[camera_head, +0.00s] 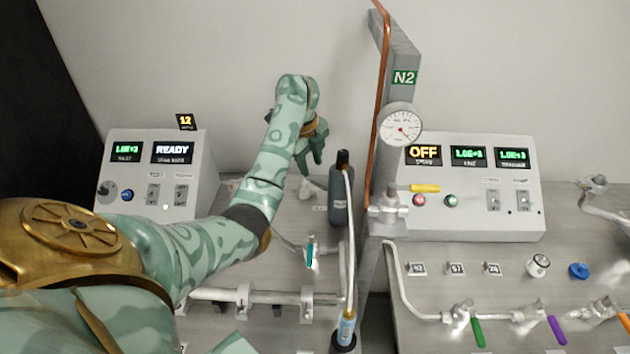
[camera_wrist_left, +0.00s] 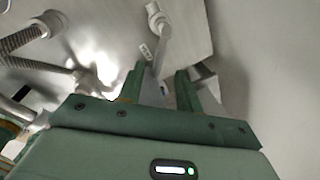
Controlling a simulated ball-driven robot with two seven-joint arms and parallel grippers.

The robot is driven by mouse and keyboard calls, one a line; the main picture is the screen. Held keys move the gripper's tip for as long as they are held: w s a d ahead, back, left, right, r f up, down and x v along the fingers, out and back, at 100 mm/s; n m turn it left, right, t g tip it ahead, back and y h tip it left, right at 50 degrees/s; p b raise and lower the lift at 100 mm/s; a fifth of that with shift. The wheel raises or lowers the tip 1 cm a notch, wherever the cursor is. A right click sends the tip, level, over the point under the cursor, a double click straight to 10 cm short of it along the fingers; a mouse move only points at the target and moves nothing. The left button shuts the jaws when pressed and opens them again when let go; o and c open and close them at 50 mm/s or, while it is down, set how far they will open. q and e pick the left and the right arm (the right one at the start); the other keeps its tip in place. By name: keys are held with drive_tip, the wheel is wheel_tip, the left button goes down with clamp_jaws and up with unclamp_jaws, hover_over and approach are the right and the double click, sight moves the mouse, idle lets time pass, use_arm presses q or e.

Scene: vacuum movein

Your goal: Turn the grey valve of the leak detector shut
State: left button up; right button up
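The leak detector (camera_head: 155,180) is the pale box at the left of the head view, with a READY display. My left gripper (camera_head: 311,170) reaches down to the right of it, above the back of the bench. Below its fingertips is a small pale fitting (camera_head: 306,191), partly hidden. In the left wrist view the two green fingers (camera_wrist_left: 160,88) stand apart. A grey lever (camera_wrist_left: 160,58) runs from a pale fitting (camera_wrist_left: 154,12) toward the gap between them. Whether the fingers touch the lever cannot be told. My right gripper is not in view.
A grey post (camera_head: 395,85) with an N2 label, copper pipe and gauge (camera_head: 400,124) stands right of the gripper. A dark cylinder (camera_head: 340,195) and a teal-handled valve (camera_head: 311,254) are nearer. Ribbed hoses (camera_wrist_left: 25,38) show in the left wrist view.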

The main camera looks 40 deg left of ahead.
sight(314, 180)
use_arm(q)
drive_tip(key=f, duration=0.2)
drive_tip(key=w+f+b, duration=0.1)
drive_tip(key=f, duration=0.2)
drive_tip(key=shift+f+b, duration=0.1)
drive_tip(key=shift+b, duration=0.2)
drive_tip(key=shift+c, duration=0.3)
clamp_jaws()
